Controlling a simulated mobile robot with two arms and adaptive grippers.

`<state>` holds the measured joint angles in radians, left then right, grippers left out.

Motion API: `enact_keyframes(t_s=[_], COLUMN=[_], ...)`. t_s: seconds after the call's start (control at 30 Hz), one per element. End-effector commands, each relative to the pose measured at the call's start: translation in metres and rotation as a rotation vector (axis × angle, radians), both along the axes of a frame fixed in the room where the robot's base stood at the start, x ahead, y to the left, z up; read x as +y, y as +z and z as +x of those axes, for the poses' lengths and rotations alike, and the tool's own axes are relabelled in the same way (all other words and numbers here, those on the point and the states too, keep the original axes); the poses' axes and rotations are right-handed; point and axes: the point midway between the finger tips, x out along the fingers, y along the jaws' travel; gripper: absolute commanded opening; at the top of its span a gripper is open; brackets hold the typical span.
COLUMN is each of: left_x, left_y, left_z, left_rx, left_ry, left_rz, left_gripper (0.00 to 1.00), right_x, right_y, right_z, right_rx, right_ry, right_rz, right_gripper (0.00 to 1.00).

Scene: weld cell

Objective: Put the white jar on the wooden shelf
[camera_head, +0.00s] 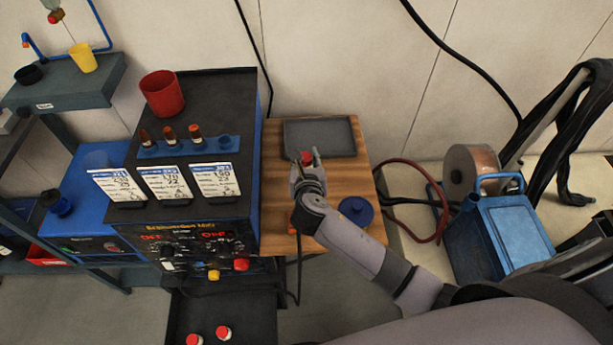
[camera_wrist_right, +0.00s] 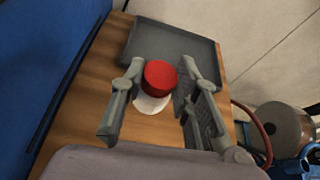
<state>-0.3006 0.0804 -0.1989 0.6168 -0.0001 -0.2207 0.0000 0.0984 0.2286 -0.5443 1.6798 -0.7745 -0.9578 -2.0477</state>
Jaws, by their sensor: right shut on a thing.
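My right gripper (camera_head: 306,160) is over the wooden shelf (camera_head: 272,180). It is shut on the white jar, whose red lid (camera_head: 307,156) shows between the fingers. In the right wrist view the red lid (camera_wrist_right: 160,77) and a strip of the white jar's body (camera_wrist_right: 150,104) show between the two fingers (camera_wrist_right: 160,90). The wood (camera_wrist_right: 88,95) lies below and around the jar. I cannot tell whether the jar's base touches it. My left gripper is not in view.
A grey tray (camera_head: 340,151) lies at the shelf's back, and a dark blue round object (camera_head: 356,209) near its right front. The blue-sided machine (camera_head: 262,120) stands close at left. Other red-topped white items (camera_head: 223,332) stand low at front. A blue container (camera_head: 500,235) is at right.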

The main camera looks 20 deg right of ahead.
Motion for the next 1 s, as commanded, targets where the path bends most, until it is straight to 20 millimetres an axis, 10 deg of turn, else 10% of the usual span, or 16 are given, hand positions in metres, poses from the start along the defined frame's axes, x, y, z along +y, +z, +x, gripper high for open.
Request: enact_keyframes(t_s=[0.5, 0.87, 0.9, 1.0], left_x=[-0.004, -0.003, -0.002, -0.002], left_y=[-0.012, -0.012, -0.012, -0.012], left_z=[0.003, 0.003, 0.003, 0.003], left_rx=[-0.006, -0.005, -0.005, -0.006], left_ry=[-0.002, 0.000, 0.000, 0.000], left_rz=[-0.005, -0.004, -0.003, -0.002], left_gripper=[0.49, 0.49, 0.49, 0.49], right_x=[0.000, 0.000, 0.000, 0.000], right_y=[-0.068, -0.072, -0.072, -0.072], right_z=[0.000, 0.000, 0.000, 0.000], right_rx=[0.000, -0.001, 0.000, 0.000], right_ry=[0.000, 0.000, 0.000, 0.000], right_rz=[-0.001, 0.000, 0.000, 0.000], right_gripper=[0.00, 0.00, 0.31, 0.37])
